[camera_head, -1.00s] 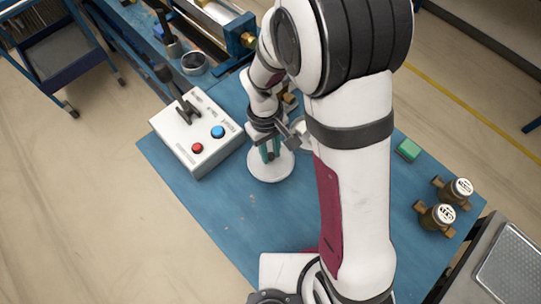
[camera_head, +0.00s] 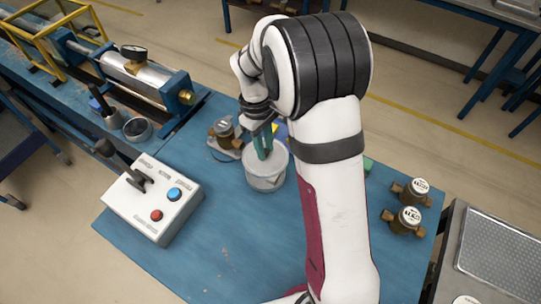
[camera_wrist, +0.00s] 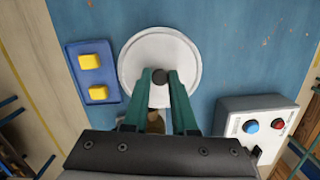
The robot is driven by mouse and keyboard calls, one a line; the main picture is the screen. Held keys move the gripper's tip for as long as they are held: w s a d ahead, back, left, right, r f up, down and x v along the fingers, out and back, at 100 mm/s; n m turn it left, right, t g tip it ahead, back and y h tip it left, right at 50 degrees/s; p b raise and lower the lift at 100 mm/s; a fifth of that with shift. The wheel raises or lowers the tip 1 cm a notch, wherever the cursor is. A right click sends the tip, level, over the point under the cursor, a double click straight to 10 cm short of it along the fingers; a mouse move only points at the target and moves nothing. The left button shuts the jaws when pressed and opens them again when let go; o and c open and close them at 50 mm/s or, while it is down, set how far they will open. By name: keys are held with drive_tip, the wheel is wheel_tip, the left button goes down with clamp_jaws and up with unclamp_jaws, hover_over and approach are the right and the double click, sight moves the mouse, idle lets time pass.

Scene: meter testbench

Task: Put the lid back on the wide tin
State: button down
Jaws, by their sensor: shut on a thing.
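My gripper (camera_head: 263,148) points down with its green fingers over the wide tin. In the wrist view my gripper (camera_wrist: 160,78) is shut on the dark knob of the round white lid (camera_wrist: 160,48). The wide tin (camera_head: 266,181) is a pale round container standing upright on the blue bench. In the wrist view the lid hides most of what lies below it. I cannot tell whether the lid touches the tin's rim or hangs just above it.
A control box (camera_head: 155,203) with a lever stands left of the tin. A brass meter (camera_head: 223,131) is behind it, and two brass meters (camera_head: 409,205) sit at the right. A blue tray (camera_wrist: 93,72) with yellow blocks lies close by. The front bench is clear.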

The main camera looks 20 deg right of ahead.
drive_tip(key=shift+f, duration=3.15)
drive_tip(key=shift+f, duration=0.15)
drive_tip(key=c, duration=0.6)
unclamp_jaws()
drive_tip(key=shift+c, duration=0.2)
drive_tip(key=shift+o, duration=0.3)
drive_tip(key=o, duration=0.4)
